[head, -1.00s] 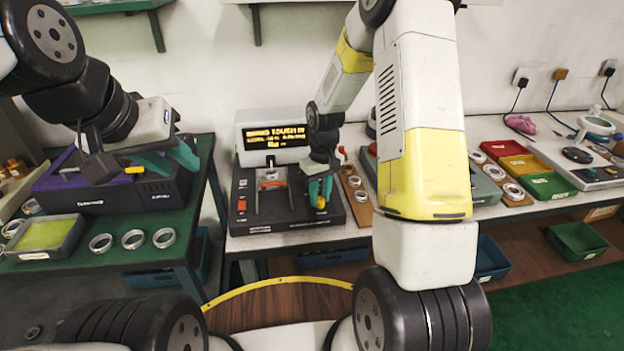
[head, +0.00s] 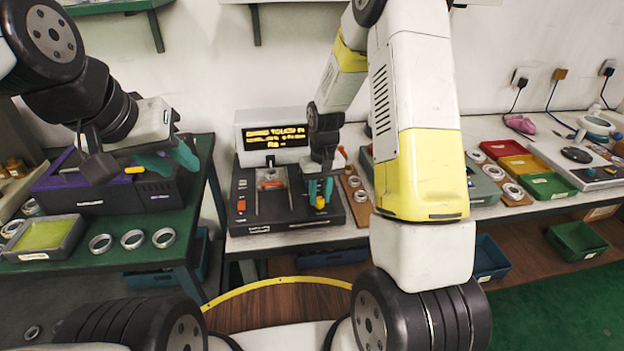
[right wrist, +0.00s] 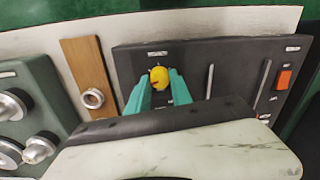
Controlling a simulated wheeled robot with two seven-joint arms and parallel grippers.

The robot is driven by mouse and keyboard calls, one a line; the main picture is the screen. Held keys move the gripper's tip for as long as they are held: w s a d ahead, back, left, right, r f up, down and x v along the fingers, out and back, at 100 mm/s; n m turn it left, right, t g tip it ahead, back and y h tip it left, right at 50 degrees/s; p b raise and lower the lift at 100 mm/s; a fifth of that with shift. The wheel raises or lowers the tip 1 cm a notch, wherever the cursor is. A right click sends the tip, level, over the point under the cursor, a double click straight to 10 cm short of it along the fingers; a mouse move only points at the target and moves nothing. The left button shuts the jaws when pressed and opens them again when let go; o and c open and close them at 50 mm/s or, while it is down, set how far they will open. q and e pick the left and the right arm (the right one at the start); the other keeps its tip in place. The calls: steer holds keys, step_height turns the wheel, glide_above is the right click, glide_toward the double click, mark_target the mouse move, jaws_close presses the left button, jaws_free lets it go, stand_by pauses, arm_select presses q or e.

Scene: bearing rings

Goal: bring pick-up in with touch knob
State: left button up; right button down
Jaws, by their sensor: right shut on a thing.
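The black measuring device (head: 260,224) stands on the white bench, its lit amber display (head: 275,137) behind it; the first line appears to include the word "TOUCH". A yellow knob (right wrist: 159,78) sits on the device's top panel, also visible in the head view (head: 320,202). My right gripper (right wrist: 160,88) has its teal fingers around the yellow knob and is shut on it; it also shows in the head view (head: 320,190). An orange part (head: 271,185) lies between the device's rails. My left gripper (head: 170,160) is open and empty above the purple-and-black box.
The green table at left holds several rings (head: 133,239) and a tray with a yellow-green pad (head: 44,236). On the white bench, a wooden strip with rings (head: 357,196) lies right of the device. Red, yellow and green bins (head: 548,186) stand further right.

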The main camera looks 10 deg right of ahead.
steer(key=c, duration=1.1)
jaws_free()
steer(key=shift+c, duration=0.2)
steer(key=shift+d+r, duration=0.15)
steer(key=shift+r, duration=3.8)
steer(key=shift+r, duration=0.15)
step_height(320, 180, up, 7)
steer(key=t, duration=0.1)
glide_above(321, 198)
steer(key=s, duration=0.3)
steer(key=s+r+t+y, duration=0.1)
steer(key=s+r+t, duration=0.1)
steer(key=s+r, duration=0.55)
steer(key=s+r+m+t, duration=0.1)
steer(key=s+r+t, duration=0.2)
steer(key=s+r, duration=0.3)
steer(key=s, duration=0.5)
steer(key=shift+s+d+r+y, duration=0.15)
steer(key=shift+s+d+y, duration=0.1)
steer(key=shift+d+y, duration=0.15)
